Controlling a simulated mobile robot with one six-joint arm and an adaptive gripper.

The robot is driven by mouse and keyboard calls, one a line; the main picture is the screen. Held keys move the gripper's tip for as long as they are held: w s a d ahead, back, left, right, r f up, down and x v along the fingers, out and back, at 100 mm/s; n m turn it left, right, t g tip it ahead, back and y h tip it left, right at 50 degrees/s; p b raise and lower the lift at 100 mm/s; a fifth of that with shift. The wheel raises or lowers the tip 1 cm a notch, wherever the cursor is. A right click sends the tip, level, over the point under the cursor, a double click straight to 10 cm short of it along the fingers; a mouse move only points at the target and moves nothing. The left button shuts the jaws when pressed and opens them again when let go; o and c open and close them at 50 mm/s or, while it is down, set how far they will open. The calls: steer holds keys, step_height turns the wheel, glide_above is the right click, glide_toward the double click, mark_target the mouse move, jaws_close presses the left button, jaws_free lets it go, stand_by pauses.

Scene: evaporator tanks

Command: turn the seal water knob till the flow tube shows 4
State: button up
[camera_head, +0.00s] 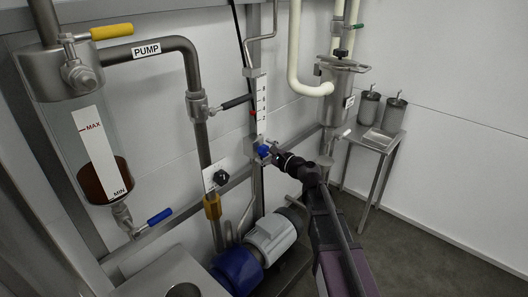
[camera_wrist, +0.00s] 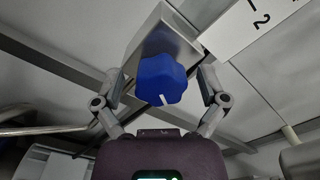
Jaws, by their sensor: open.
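The blue seal water knob (camera_wrist: 161,80) has a lobed rim and a white pointer line at its lower edge. It sits on a grey block (camera_wrist: 158,38) in the wrist view. My gripper (camera_wrist: 161,85) is open, with one finger on each side of the knob and a visible gap on both sides. In the head view the knob (camera_head: 264,151) shows just left of my gripper (camera_head: 274,155). The flow tube (camera_head: 261,97) stands above it, with a scale and a red mark near 2. A part of the scale with the 2 (camera_wrist: 258,22) shows at the wrist view's upper right.
A sight glass (camera_head: 92,150) with MAX and MIN marks hangs at left. The PUMP pipe (camera_head: 150,45) with a black-handled valve (camera_head: 236,102) stands left of the flow tube. A blue and white motor (camera_head: 270,238) sits below. A side table (camera_head: 372,139) holds two canisters.

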steer(key=c, duration=1.1)
steer(key=shift+c, duration=0.2)
steer(key=shift+n, duration=0.3)
steer(key=shift+n, duration=0.6)
steer(key=o, duration=1.1)
steer(key=shift+o, duration=0.2)
steer(key=shift+s+d, duration=0.1)
